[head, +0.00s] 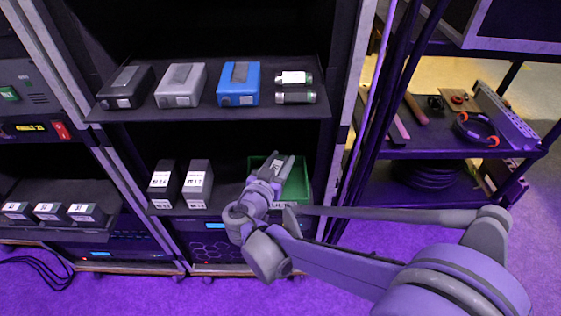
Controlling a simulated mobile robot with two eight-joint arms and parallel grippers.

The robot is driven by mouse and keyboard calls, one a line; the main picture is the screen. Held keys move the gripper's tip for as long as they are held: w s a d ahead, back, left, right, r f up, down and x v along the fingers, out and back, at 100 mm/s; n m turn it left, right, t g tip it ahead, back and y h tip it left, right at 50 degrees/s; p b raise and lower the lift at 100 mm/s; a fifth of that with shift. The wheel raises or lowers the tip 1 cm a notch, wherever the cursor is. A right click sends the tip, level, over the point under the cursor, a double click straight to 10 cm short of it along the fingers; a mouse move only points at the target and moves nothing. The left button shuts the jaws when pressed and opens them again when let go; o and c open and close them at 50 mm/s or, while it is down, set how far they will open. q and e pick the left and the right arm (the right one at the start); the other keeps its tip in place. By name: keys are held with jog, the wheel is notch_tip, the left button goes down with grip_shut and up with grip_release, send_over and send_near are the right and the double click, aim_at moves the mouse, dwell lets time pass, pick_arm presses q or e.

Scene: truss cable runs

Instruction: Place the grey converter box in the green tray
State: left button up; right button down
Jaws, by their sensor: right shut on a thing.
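The green tray (303,186) sits at the right end of the lower shelf. My right gripper (272,172) reaches in from the right, over the left part of the tray. It is shut on a grey box with a white label (284,166), which looks like the grey converter box. The box is tilted and partly hidden by the gripper. I cannot tell whether it touches the tray floor. My left gripper is not in view.
The shelf above holds a black box (126,87), grey box (181,85), blue box (238,84) and cylinders (294,86). A rack post (345,100) stands to the right.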

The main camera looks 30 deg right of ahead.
jog(key=shift+c, duration=2)
grip_release()
jog(key=shift+f, duration=0.1)
jog(key=shift+r, duration=0.25)
jog(key=p+v, duration=0.1)
jog(key=v, duration=1.1)
jog(key=shift+f+p, duration=0.1)
jog(key=shift+p, duration=0.3)
